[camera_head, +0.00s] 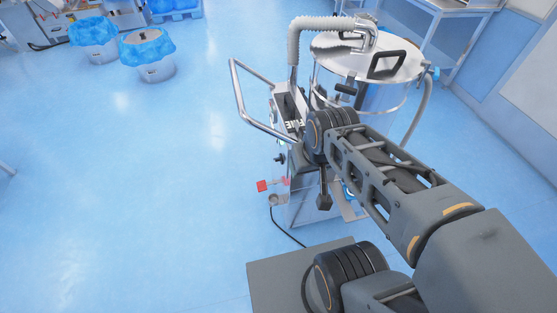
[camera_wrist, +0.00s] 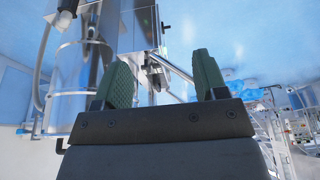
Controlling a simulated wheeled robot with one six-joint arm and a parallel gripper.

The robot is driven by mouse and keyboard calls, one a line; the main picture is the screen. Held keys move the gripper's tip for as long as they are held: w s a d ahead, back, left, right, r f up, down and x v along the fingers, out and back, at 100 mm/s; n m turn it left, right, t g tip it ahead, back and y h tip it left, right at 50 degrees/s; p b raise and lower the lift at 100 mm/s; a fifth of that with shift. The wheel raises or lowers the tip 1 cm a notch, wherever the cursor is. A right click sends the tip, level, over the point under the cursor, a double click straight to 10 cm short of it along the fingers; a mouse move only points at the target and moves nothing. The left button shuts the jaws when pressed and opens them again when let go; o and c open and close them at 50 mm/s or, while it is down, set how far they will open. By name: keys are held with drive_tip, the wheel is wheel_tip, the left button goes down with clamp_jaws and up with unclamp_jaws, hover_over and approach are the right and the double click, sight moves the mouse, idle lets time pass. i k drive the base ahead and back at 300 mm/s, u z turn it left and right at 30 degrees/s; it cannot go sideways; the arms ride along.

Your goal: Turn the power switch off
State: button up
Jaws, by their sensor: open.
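The machine (camera_head: 295,150) with a steel handle frame stands right of centre in the head view. A small red part (camera_head: 263,186) sticks out low on its left side; I cannot tell whether it is the power switch. In the wrist view, the machine's box-shaped housing (camera_wrist: 125,25) is at the top, with small controls on its right edge too small to tell apart. My gripper (camera_wrist: 163,80) is open, its two green fingers apart with nothing held between them. In the head view my arm hides part of the machine, and my fingers are not clearly visible there.
A lidded steel tank (camera_head: 365,60) with a ribbed hose (camera_head: 293,55) adjoins the machine. The handle frame (camera_head: 245,100) juts out left. Blue-covered bins (camera_head: 148,55) stand far left. A dark cable lies on the floor. The floor (camera_head: 130,180) left of the machine is clear.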

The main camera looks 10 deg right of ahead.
sight(280, 159)
drive_tip(key=k, duration=0.55)
drive_tip(key=u, duration=0.75)
drive_tip(key=i, duration=0.4)
drive_tip(key=u, duration=0.55)
drive_tip(key=i, duration=0.7)
drive_tip(key=z, duration=0.1)
